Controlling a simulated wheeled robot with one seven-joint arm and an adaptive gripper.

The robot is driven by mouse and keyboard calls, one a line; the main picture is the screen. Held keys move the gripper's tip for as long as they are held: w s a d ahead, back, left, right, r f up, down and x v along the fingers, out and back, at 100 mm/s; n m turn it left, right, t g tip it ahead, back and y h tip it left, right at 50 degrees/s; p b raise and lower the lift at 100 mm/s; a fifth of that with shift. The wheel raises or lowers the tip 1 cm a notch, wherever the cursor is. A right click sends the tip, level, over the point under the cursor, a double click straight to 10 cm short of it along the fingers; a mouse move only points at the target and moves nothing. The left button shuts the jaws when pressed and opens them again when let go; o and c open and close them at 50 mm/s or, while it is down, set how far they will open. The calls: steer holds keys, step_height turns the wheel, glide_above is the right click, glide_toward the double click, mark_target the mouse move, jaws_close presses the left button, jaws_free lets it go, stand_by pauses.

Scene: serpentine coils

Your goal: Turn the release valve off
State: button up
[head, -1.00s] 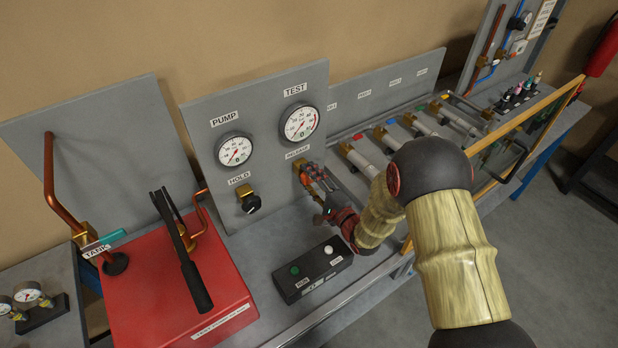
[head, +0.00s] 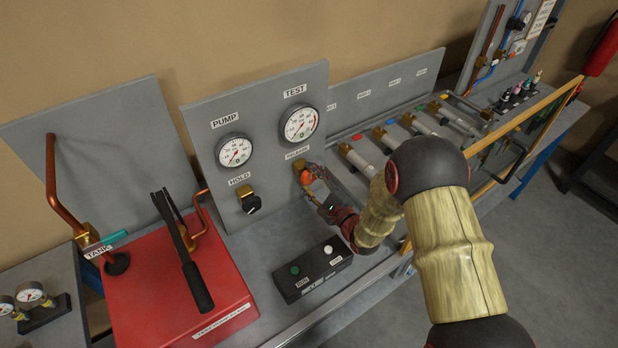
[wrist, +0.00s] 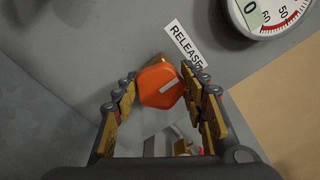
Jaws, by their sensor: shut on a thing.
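The release valve has an orange knob with a pale pointer mark (wrist: 160,87), and it sits under the RELEASE label (wrist: 184,44) on the grey panel. In the head view the orange knob (head: 306,175) shows partly, with brass fittings by it. My gripper (wrist: 161,95) has one finger on each side of the knob and is shut on it. In the head view my gripper (head: 313,184) reaches the knob from the lower right. The pale mark on the knob runs slightly tilted across its face in the wrist view.
The black HOLD knob (head: 252,203) is left of the valve. PUMP (head: 234,150) and TEST (head: 300,123) gauges are above. A black button box (head: 312,268) stands below, a red tank (head: 170,290) left. Several grey cylinders (head: 362,158) lie to the right.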

steer(key=shift+f, duration=0.1)
steer(key=o, duration=1.2)
steer(key=shift+s+d, duration=0.1)
steer(key=v, duration=1.1)
steer(key=shift+s+d, duration=0.25)
steer(key=shift+s, duration=0.05)
